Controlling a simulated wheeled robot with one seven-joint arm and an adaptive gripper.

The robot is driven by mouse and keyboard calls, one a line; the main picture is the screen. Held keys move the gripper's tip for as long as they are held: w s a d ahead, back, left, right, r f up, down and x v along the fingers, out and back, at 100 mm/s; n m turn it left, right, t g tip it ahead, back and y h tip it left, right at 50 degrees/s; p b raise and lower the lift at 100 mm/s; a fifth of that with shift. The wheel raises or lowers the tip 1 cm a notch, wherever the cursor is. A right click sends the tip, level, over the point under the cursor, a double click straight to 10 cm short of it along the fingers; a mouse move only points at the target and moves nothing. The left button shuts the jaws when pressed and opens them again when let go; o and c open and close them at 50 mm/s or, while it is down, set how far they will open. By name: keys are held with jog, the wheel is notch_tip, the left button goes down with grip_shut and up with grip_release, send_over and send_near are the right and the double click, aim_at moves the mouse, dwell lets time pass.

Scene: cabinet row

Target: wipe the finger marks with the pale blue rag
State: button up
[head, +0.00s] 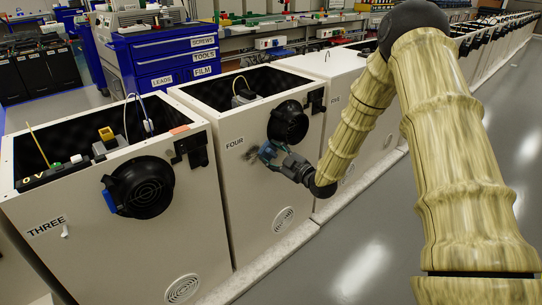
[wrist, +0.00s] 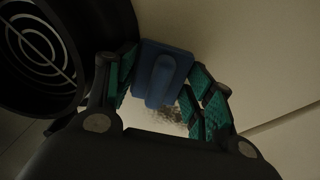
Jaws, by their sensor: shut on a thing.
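My gripper (head: 280,160) is at the front of the cabinet marked FOUR (head: 258,205), just below and left of its round black fan housing (head: 288,122). It is shut on the blue rag (head: 266,151), which looks like a folded pad with a raised ridge. In the wrist view the rag (wrist: 163,72) sits between the green-padded fingers (wrist: 160,90), close to the panel; I cannot tell whether it touches. The finger marks (wrist: 170,116) show as a dark smudge on the pale panel beside the rag. They show faintly in the head view (head: 249,150), left of the rag.
The black fan housing (wrist: 38,50) is close on the left in the wrist view. Cabinet THREE (head: 100,240) stands left, with its own fan (head: 145,187); more cabinets run to the right. A blue drawer unit (head: 165,60) stands behind. The grey floor in front is clear.

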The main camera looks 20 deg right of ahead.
aim_at(250, 152)
jog(key=shift+a, duration=0.1)
